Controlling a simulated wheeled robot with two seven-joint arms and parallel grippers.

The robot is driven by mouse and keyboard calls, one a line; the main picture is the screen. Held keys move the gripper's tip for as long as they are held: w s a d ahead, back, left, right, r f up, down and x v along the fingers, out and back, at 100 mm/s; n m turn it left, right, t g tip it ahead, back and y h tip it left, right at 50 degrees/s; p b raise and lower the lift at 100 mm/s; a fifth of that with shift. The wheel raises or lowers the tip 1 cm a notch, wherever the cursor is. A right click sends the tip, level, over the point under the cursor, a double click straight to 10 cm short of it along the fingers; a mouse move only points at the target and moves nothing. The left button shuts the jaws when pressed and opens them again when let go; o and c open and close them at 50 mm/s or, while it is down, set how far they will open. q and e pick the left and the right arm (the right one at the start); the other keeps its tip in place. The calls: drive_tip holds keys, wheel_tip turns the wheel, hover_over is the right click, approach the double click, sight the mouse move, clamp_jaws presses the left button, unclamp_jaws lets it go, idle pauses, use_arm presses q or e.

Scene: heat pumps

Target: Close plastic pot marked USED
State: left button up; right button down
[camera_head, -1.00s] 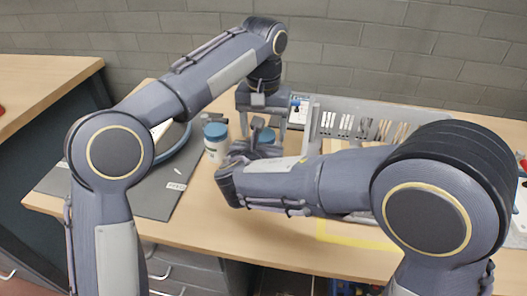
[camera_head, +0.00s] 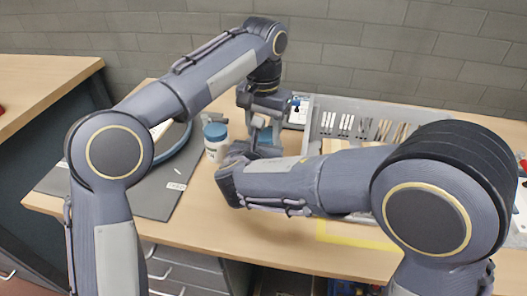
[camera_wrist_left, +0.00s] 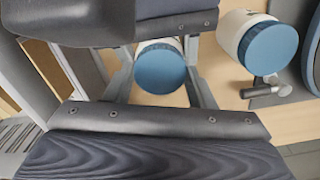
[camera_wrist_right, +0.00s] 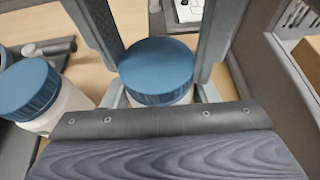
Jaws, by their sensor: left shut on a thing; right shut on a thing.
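A plastic pot with a blue lid stands between my two grippers. Its lid (camera_wrist_left: 160,68) shows in the left wrist view, and it also shows in the right wrist view (camera_wrist_right: 157,68). My left gripper (camera_head: 260,130) reaches down from above, its fingers shut on the lid. My right gripper (camera_wrist_right: 160,98) comes from the front side, its fingers shut on the pot's white body lower down, mostly hidden. The lid sits on the body and looks level; I cannot see whether it is fully tight. No writing on this pot is visible.
A second white pot with a blue lid (camera_head: 215,142) stands close by on the wooden table (camera_head: 215,225), beside a grey mat (camera_head: 155,203). A grey tool rack (camera_head: 345,118) stands behind my right arm. The table front is free.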

use_arm(q)
drive_tip(key=o, duration=1.1)
drive_tip(key=shift+r, duration=0.1)
drive_tip(key=shift+r, duration=2.2)
drive_tip(key=shift+c, duration=0.3)
